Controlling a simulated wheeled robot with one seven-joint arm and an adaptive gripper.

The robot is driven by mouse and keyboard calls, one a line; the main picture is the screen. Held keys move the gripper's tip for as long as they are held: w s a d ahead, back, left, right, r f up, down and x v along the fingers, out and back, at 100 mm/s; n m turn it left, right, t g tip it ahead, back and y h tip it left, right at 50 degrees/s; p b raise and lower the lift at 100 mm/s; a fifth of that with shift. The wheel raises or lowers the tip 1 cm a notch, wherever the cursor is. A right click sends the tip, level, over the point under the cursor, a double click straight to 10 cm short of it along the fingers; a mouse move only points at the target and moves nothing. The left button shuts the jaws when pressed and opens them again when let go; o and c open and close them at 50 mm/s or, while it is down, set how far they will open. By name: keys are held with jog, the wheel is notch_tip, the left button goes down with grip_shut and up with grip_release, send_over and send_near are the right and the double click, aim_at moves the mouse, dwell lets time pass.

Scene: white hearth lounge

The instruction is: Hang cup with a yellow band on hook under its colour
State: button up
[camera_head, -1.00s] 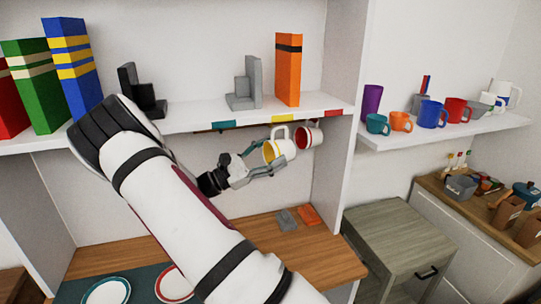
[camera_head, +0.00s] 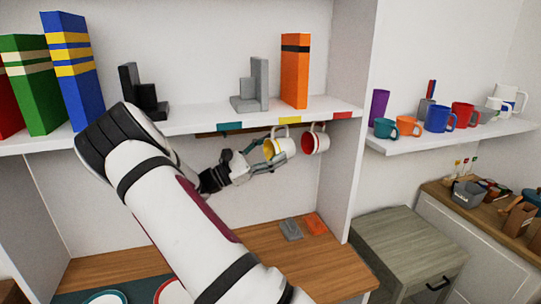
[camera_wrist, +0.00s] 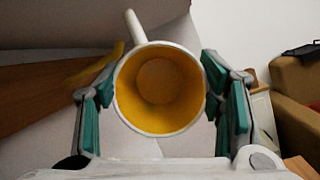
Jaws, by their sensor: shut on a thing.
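The white cup with yellow inside (camera_head: 280,149) is held under the shelf, tilted on its side with its handle up. My gripper (camera_head: 262,158) is shut on it, its green-padded fingers on either side. In the wrist view the cup's yellow inside (camera_wrist: 160,90) faces the camera, and the handle (camera_wrist: 135,27) points up. The yellow tag (camera_head: 290,120) is on the shelf edge just above the cup, between a teal tag (camera_head: 229,126) and a red tag (camera_head: 342,115). The yellow hook is not clear in the head view; a blurred yellow piece (camera_wrist: 95,68) shows left of the cup in the wrist view.
A cup with red inside (camera_head: 315,139) hangs under the red tag, close to the right of the held cup. The shelf (camera_head: 190,119) above carries books and bookends. The cabinet's side wall (camera_head: 345,175) stands at the right. The wooden counter (camera_head: 270,255) below has free room.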

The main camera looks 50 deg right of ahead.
aim_at(266, 146)
jog(key=shift+w+d+f+b, duration=0.1)
jog(key=shift+w+d+b, duration=0.25)
jog(key=shift+w, duration=0.2)
jog(key=shift+w+d+b, duration=0.3)
jog(key=shift+w+b, duration=0.2)
jog(key=shift+w, duration=0.05)
jog(key=shift+w+d+f+b, duration=0.1)
jog(key=shift+w+d+b, duration=0.25)
jog(key=shift+w, duration=0.2)
jog(key=shift+w+d+f+b, duration=0.3)
jog(key=shift+w+f+b, duration=0.15)
jog(key=shift+w+b, duration=0.15)
jog(key=o, duration=1.3)
jog(key=shift+o, duration=0.2)
jog(key=shift+v, duration=0.85)
jog(key=shift+w+a+f+b, duration=0.1)
jog(key=shift+a+f+b, duration=0.1)
jog(key=shift+a+b, duration=0.1)
jog(key=shift+b+v, duration=0.55)
jog(key=shift+v, duration=1.4)
